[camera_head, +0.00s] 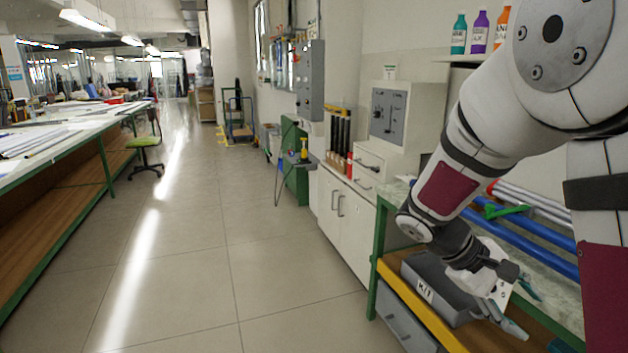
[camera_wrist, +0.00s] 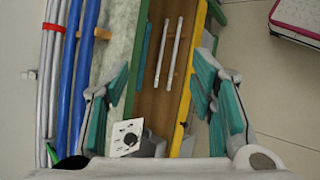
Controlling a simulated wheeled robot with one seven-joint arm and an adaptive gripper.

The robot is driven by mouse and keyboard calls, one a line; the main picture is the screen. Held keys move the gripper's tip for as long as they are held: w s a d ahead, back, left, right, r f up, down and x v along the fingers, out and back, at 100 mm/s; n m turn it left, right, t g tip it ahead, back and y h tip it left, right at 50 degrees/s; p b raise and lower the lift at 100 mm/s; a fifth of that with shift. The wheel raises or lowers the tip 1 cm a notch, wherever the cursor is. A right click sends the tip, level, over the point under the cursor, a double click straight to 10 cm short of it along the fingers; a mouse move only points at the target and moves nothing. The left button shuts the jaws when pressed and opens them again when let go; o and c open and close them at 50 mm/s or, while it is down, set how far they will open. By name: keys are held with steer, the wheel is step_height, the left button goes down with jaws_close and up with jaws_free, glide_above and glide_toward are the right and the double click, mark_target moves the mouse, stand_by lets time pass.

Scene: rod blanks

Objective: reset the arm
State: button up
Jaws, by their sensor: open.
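My gripper (camera_head: 522,308) is at the right of the head view, hanging low in front of the bench with the arm bent down to it. In the wrist view my gripper (camera_wrist: 160,75) has its two teal-padded fingers spread wide, with nothing between the pads. Below it on a brown wooden shelf (camera_wrist: 152,85) lie a teal rod (camera_wrist: 142,52) and two pale grey rods (camera_wrist: 174,52), apart from the fingers. A grey bin (camera_head: 440,298) labelled K/1 sits close to the gripper. A white card with dark marks (camera_wrist: 126,137) shows near the wrist.
Blue pipes (camera_head: 530,240) and grey pipes lie along the bench top, with a green clamp (camera_head: 500,211). A yellow edge (camera_head: 415,303) runs along the shelf front. White cabinets (camera_head: 343,215) stand beyond. The tiled floor (camera_head: 200,270) on the left is clear.

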steer(key=s+a+r+m+t+y, duration=0.1)
steer(key=s+a+r+y, duration=0.15)
steer(key=s+a, duration=0.4)
steer(key=s+a+r+m+t+y, duration=0.2)
steer(key=s+a+y, duration=0.2)
steer(key=s, duration=0.6)
steer(key=s+a+r+m+t+y, duration=0.1)
steer(key=s+a+r+y, duration=0.15)
steer(key=s+a, duration=0.4)
step_height(320, 180, up, 16)
steer(key=s+d+t+p, duration=0.1)
steer(key=t+p, duration=0.2)
steer(key=p, duration=1.1)
steer(key=shift+d+f+y, duration=0.25)
steer(key=shift+d+y, duration=0.05)
steer(key=shift+d, duration=0.1)
